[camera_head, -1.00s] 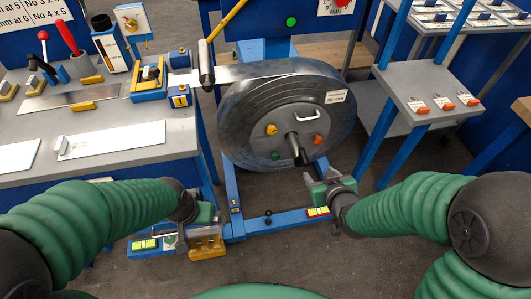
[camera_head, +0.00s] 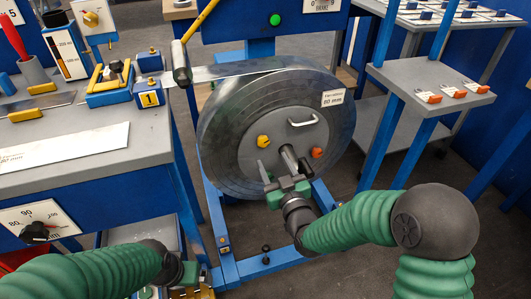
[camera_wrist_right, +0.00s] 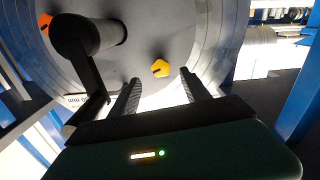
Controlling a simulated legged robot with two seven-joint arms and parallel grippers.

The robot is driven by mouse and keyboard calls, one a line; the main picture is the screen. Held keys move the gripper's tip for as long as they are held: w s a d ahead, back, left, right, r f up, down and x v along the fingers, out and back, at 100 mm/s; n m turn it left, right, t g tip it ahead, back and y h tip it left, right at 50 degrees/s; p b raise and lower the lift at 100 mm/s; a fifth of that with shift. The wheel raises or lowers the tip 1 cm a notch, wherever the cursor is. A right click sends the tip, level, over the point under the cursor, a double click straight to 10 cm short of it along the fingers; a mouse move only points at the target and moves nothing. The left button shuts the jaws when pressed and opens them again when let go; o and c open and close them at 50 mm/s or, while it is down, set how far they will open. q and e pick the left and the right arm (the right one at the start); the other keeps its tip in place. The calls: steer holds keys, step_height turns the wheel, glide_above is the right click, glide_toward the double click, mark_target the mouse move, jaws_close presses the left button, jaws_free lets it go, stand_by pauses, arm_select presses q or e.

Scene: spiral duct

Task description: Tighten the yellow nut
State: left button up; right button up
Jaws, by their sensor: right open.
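The yellow nut (camera_head: 263,141) sits on the grey face of the large coil disc (camera_head: 240,165), left of the handle. It also shows in the right wrist view (camera_wrist_right: 160,68), just beyond and between my fingertips. My right gripper (camera_head: 284,172) is open and empty in front of the disc, below the nut and close to the central shaft (camera_head: 289,158). In the right wrist view its two fingers (camera_wrist_right: 160,80) point at the disc, apart from the nut. My left gripper (camera_head: 180,274) is low at the bottom left; its fingers are not clear.
An orange nut (camera_head: 316,152) sits right of the shaft, and a light handle (camera_head: 303,121) is above. The dark shaft and crank (camera_wrist_right: 90,45) stand close beside my right fingers. A workbench (camera_head: 90,155) is at left, a shelf (camera_head: 430,85) at right.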

mark_target(264, 144)
steer(key=b+x, duration=0.2)
steer(key=x, duration=0.5)
steer(key=shift+f, duration=0.2)
steer(key=shift+w+a+r, duration=0.1)
steer(key=shift+w+r, duration=0.05)
steer(key=shift+w, duration=0.1)
jaws_close()
